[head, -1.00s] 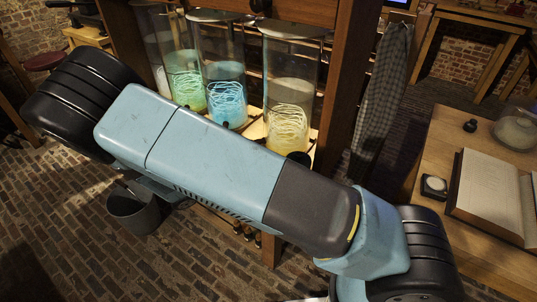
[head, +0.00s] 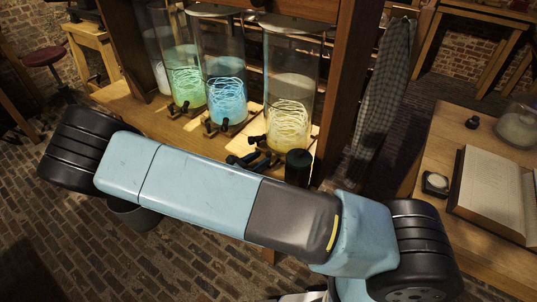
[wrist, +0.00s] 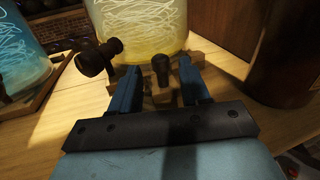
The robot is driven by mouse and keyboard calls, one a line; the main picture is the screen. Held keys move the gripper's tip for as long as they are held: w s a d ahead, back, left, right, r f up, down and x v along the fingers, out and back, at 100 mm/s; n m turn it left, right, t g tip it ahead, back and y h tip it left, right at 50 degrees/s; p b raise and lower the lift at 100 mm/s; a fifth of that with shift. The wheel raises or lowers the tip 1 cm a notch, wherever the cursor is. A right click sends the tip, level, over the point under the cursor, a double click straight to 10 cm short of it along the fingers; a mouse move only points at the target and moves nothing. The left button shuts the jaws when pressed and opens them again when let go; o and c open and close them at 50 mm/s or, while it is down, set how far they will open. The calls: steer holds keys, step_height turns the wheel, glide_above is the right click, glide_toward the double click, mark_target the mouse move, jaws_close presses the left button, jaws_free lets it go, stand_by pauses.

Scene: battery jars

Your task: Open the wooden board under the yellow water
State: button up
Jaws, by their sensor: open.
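The jar of yellow water (head: 289,110) stands on a wooden board (head: 315,136), on a bench behind my arm. It also shows at the top of the wrist view (wrist: 145,30), with a dark tap (wrist: 98,58) on its left front. A strip of the board (wrist: 196,57) shows beneath it. My gripper (wrist: 160,90) is open just in front of the jar. A dark round-topped knob (wrist: 160,68) and a small wooden piece show between or just beyond the fingers; I cannot tell if they touch. In the head view my gripper (head: 248,160) is small and dark.
A blue jar (head: 227,95) and a green jar (head: 184,80), both with taps, stand left of the yellow one. A dark wooden post (head: 338,90) rises close on the right. A table with an open book (head: 490,190) is further right.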

mark_target(269, 152)
steer(key=shift+x, duration=2.3)
steer(key=shift+c, duration=0.3)
jaws_close()
